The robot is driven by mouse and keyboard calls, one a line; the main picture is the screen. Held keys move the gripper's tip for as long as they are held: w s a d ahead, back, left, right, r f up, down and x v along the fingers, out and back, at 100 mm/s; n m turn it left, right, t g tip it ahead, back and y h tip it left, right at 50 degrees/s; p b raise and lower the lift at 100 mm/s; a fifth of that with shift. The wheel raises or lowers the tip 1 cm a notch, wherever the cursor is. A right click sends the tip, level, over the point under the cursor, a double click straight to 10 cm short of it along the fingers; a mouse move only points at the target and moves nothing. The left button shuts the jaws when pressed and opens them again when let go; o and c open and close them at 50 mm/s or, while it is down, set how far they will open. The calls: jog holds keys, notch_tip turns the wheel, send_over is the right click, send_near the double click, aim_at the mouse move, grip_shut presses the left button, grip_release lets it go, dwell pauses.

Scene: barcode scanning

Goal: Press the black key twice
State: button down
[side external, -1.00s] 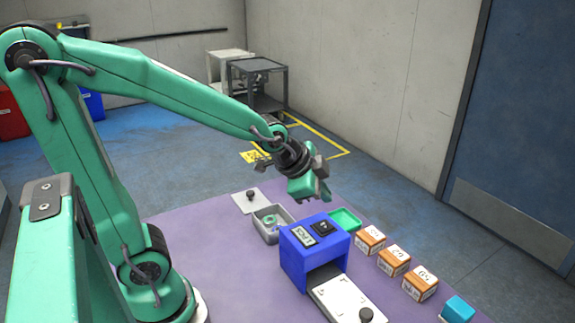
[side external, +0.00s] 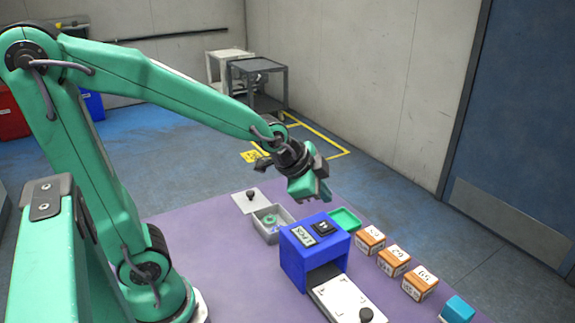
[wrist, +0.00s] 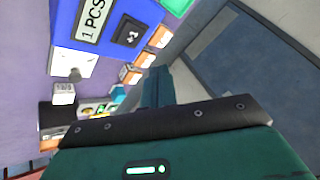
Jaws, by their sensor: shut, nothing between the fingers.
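The black key (side external: 322,228) is a small dark square with a white mark on top of the blue box (side external: 300,262). It sits beside a pale label reading "1 PCS" (side external: 303,236). In the wrist view the black key (wrist: 127,36) and the label (wrist: 92,20) show at the upper left. My gripper (side external: 312,198) is shut and empty, in the air above and behind the box, apart from the key. In the wrist view the gripper body covers the lower part.
Several orange-and-white cartons (side external: 394,260) and a teal cube (side external: 458,309) line the right. A grey tray (side external: 270,236), a green tray (side external: 345,219) and a grey lid (side external: 250,200) lie behind.

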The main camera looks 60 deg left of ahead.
aim_at(321, 226)
dwell(0.4)
notch_tip(321, 226, up, 4)
jog(key=shift+d+f, duration=0.1)
jog(key=shift+f, duration=0.15)
dwell(0.5)
jog(key=shift+f, duration=4.25)
jog(key=shift+f, duration=0.2)
jog(key=shift+f, duration=0.25)
